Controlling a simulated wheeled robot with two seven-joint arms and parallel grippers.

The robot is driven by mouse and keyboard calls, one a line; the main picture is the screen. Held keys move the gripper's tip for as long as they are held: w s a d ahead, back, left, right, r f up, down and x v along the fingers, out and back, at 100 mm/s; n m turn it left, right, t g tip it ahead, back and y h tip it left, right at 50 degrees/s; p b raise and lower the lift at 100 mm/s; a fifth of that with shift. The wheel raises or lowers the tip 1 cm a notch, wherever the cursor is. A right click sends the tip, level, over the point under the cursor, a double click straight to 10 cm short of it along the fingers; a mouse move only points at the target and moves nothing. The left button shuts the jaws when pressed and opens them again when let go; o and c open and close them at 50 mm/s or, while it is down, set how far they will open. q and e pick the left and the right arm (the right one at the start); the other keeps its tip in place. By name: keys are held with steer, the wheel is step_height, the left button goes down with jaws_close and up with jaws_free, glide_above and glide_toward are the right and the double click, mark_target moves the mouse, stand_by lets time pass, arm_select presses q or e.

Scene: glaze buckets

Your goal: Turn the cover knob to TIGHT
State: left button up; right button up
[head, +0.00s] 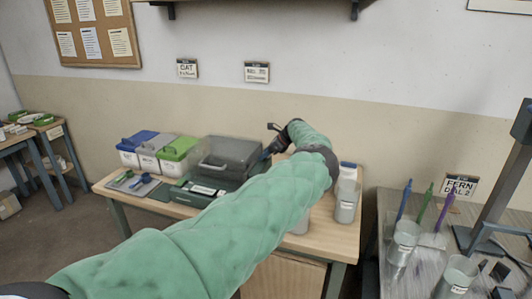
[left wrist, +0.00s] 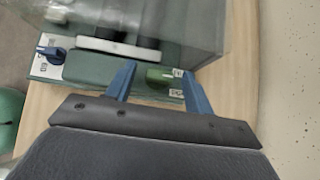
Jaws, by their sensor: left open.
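A machine with a clear grey cover (head: 230,157) on a green base (head: 196,197) stands on the wooden table. In the left wrist view, the base carries a green knob (left wrist: 157,77) near its right end and a blue knob (left wrist: 52,51) at its left end. I cannot tell which is the cover knob, and the labels beside them are too small to read. My left gripper (left wrist: 158,70) is open, its blue fingers on either side of the green knob; contact is not clear. In the head view the left gripper (head: 270,142) is beside the cover's right end, partly hidden by my arm.
Lidded boxes in blue (head: 136,140), grey (head: 158,143) and green (head: 181,148) stand left of the machine. A grey tray (head: 133,184) lies in front of them. A clear cup (head: 347,203) stands at the table's right. A side table holds more cups (head: 403,242) and a stand.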

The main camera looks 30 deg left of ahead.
arm_select(q)
steer(key=shift+f, duration=0.1)
arm_select(e)
steer(key=shift+f, duration=0.2)
arm_select(q)
steer(key=c, duration=1)
steer(key=shift+m, duration=0.3)
steer(key=shift+s+m+t+p, duration=0.1)
steer(key=shift+m+t+p, duration=0.2)
steer(key=shift+m+t, duration=0.25)
steer(key=m+t+p, duration=0.1)
steer(key=m+p, duration=0.1)
steer(key=m+t+p, duration=0.2)
steer(key=m+t+h+p, duration=0.1)
steer(key=m+t+p, duration=0.1)
steer(key=m, duration=0.1)
steer(key=shift+s+a+r+t+p, duration=0.15)
steer(key=shift+s+r+t+p, duration=0.1)
steer(key=shift+p, duration=0.05)
steer(key=shift+f+p, duration=0.15)
steer(key=shift+p, duration=0.2)
arm_select(e)
steer(key=s+d+f, duration=0.2)
steer(key=f, duration=0.9)
steer(key=s+d+f, duration=0.3)
steer(key=f, duration=0.8)
steer(key=shift+s+t+h, duration=0.3)
steer(key=shift+s, duration=0.05)
